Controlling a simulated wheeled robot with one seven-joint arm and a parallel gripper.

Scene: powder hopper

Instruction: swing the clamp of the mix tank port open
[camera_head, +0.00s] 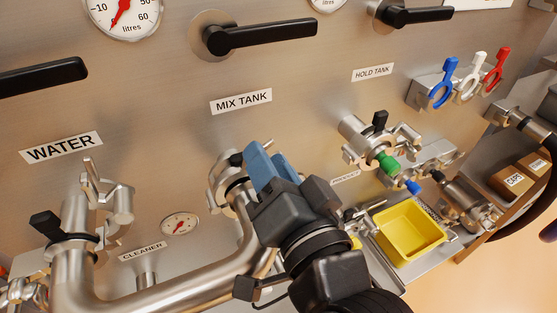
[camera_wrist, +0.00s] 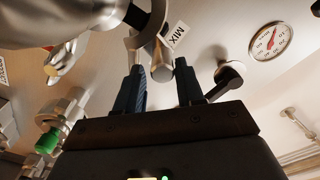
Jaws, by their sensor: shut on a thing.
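The mix tank port clamp (camera_head: 216,182) is a steel ring at the pipe end below the MIX TANK label (camera_head: 241,101). Whether the clamp is latched or swung is hidden in the head view.
A thick steel pipe (camera_head: 175,292) runs from the water port to the mix tank port, close below my gripper. The hold tank port (camera_head: 365,143) with a green part (camera_head: 388,164) is to the right. A yellow bin (camera_head: 411,236) stands at lower right.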

